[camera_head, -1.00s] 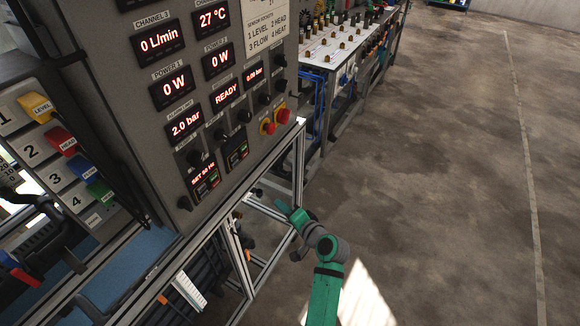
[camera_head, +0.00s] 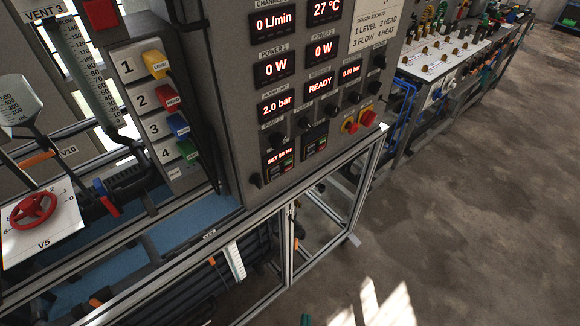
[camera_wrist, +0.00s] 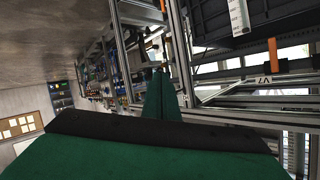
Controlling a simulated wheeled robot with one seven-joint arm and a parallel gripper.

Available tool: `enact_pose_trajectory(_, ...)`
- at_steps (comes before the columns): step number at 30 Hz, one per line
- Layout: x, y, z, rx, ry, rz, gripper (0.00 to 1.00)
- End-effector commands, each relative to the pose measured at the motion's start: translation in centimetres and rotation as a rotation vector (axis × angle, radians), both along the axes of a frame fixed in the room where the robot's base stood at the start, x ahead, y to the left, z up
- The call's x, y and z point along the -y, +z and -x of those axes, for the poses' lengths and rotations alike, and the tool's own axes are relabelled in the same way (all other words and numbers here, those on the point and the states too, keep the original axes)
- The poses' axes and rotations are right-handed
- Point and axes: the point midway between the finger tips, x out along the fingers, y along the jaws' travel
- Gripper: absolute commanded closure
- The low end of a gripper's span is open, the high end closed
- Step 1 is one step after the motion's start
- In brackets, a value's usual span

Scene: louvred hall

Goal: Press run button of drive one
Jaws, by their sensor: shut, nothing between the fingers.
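Two small drive units sit low on the grey control panel (camera_head: 232,100) in the head view. The left drive (camera_head: 279,160) has a lit display that seems to read "SET 50 Hz", with small red and green marks beside it. The right drive (camera_head: 314,147) has a dark display. I cannot read which is drive one, and the run button is too small to make out. My gripper (camera_wrist: 161,72) shows in the wrist view as green fingers, closed together and empty, pointing toward a metal frame. It is apart from the panel, whose drives are not visible there.
A metal frame (camera_head: 288,245) stands below the panel. Numbered coloured plugs (camera_head: 165,97) and a red valve wheel (camera_head: 33,208) are at left. The floor (camera_head: 460,220) at right is clear.

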Motion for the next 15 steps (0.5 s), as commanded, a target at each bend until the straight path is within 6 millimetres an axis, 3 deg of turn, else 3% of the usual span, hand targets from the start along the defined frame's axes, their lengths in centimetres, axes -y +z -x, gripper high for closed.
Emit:
enact_pose_trajectory(1, -0.8, 1.0, 1.9, 0.002, 0.025, 0.041, 1.0)
enact_pose_trajectory(6, -2.8, 5.2, 6.4, 0.043, 0.101, 0.177, 1.0)
enact_pose_trajectory(10, -4.0, 8.2, 8.8, 0.074, 0.156, 0.257, 1.0)
enact_pose_trajectory(15, -5.0, 10.8, 10.4, 0.104, 0.201, 0.316, 1.0)
